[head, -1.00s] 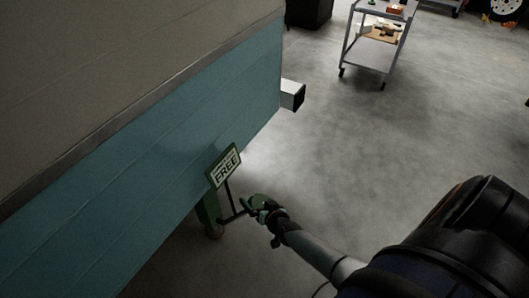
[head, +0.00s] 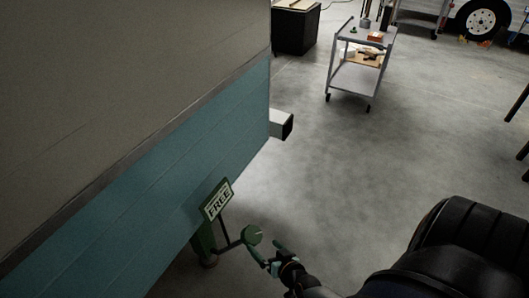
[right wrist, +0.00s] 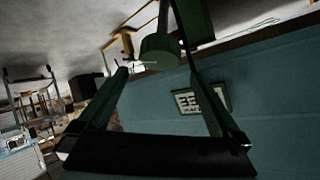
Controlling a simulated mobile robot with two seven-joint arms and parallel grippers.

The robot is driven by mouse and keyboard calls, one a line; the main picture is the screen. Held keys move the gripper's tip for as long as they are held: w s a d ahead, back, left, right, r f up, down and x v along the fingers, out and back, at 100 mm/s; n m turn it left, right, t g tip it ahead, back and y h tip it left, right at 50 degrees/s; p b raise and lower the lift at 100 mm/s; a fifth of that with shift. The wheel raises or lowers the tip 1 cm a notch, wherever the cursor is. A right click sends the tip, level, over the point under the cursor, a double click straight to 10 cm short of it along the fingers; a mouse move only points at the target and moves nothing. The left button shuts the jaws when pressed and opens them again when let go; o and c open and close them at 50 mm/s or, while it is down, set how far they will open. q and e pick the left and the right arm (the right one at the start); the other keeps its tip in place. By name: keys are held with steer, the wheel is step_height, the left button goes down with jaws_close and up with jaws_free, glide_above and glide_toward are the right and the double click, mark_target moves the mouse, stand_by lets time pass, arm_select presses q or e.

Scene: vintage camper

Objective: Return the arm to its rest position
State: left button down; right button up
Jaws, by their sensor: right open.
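My right gripper (head: 268,254) is open and empty at the lower middle of the head view, with its fingers spread. A green round knob (head: 252,235) on a dark bent arm is just beyond its fingertips, beside the camper's lower blue wall. In the right wrist view the knob (right wrist: 160,48) shows between and beyond the two green fingers (right wrist: 155,65); I cannot tell whether they touch it. A green-framed sign reading "FREE" (head: 217,199) stands above the knob's arm. My left gripper is not in view.
The blue and beige camper wall (head: 190,135) fills the left side. A square metal tube (head: 281,124) sticks out at its corner. A grey wheeled cart (head: 358,68) and a dark bin (head: 296,30) stand farther back. The concrete floor (head: 390,150) between is clear.

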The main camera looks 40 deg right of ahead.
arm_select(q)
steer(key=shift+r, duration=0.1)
arm_select(e)
steer(key=s+a+r+n+g+y, duration=0.2)
steer(key=s+a+r+n, duration=0.25)
steer(key=a, duration=0.35)
steer(key=s+a+r+n+g+y, duration=0.1)
steer(key=s+a+r+n+y, duration=0.25)
steer(key=a+r, duration=0.35)
arm_select(q)
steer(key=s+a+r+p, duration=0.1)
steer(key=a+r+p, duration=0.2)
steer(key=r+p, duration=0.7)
steer(key=p, duration=0.3)
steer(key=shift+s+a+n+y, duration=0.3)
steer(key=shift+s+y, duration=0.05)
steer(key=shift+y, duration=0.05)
arm_select(e)
step_height(320, 180, up, 8)
steer(key=s+d+h, duration=0.1)
steer(key=s+d, duration=0.1)
steer(key=shift+d, duration=0.35)
steer(key=shift+r+h, duration=0.1)
steer(key=shift+h, duration=0.15)
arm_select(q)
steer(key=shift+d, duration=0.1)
